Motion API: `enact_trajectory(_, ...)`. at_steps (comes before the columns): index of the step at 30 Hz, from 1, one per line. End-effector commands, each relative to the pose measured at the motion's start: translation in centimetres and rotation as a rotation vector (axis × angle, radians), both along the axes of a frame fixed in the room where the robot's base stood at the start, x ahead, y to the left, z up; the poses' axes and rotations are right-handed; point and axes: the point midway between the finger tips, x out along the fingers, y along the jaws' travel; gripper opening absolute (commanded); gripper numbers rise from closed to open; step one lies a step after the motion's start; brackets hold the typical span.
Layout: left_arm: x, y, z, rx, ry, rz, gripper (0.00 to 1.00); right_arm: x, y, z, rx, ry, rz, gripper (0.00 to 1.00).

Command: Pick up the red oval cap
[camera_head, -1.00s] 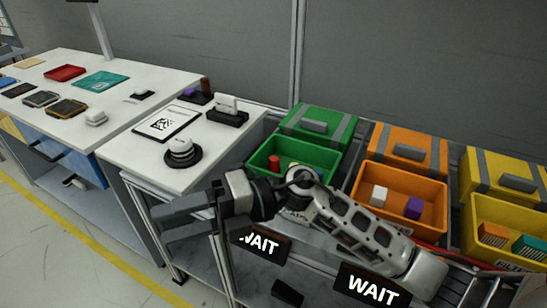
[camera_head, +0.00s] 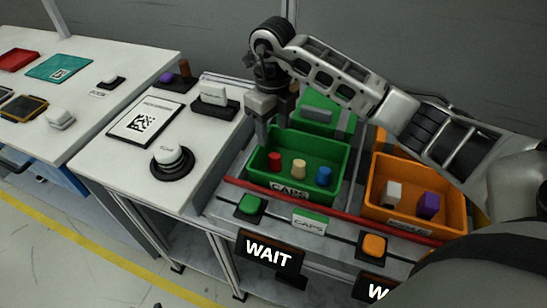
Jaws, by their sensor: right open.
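The red cap (camera_head: 275,161) stands in the left part of the green bin (camera_head: 320,192), which is labelled CAPS. A cream cap (camera_head: 299,168) and a blue cap (camera_head: 323,176) stand to its right in the same bin. My right gripper (camera_head: 272,130) is open and points down over the bin's back left corner. Its fingers are just above and behind the red cap, apart from it as far as I can see. Nothing shows between the fingers. My left gripper is not in view.
An orange bin (camera_head: 420,217) with a white block and a purple block (camera_head: 429,204) stands to the right. A red rail (camera_head: 320,207) runs along the bins' front. Green (camera_head: 250,205) and orange (camera_head: 374,245) buttons sit before it. A white table (camera_head: 105,165) is at left.

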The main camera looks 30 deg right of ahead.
Motion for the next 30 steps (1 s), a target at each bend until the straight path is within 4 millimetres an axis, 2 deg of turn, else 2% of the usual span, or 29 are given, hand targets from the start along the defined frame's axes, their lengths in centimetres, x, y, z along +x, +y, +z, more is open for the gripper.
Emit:
enact_trajectory(3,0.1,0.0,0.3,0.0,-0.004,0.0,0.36,-0.1,0.1,-2.1,0.002,0.003,0.001,0.51)
enact_trajectory(11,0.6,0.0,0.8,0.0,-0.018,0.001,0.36,0.0,0.0,-4.1,0.002,0.001,0.001,0.51)
enact_trajectory(17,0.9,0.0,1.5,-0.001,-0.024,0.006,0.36,-0.1,-0.5,-6.9,0.003,0.004,0.001,0.51)
enact_trajectory(21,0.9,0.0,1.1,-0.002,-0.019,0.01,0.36,0.0,-0.5,-8.5,0.002,0.0,0.001,0.51)
enact_trajectory(29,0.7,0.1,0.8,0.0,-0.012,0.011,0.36,0.1,-0.5,-8.8,0.002,-0.002,0.003,0.51)
enact_trajectory(30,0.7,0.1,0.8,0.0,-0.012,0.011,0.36,0.1,-0.5,-8.8,0.002,-0.002,0.003,0.45)
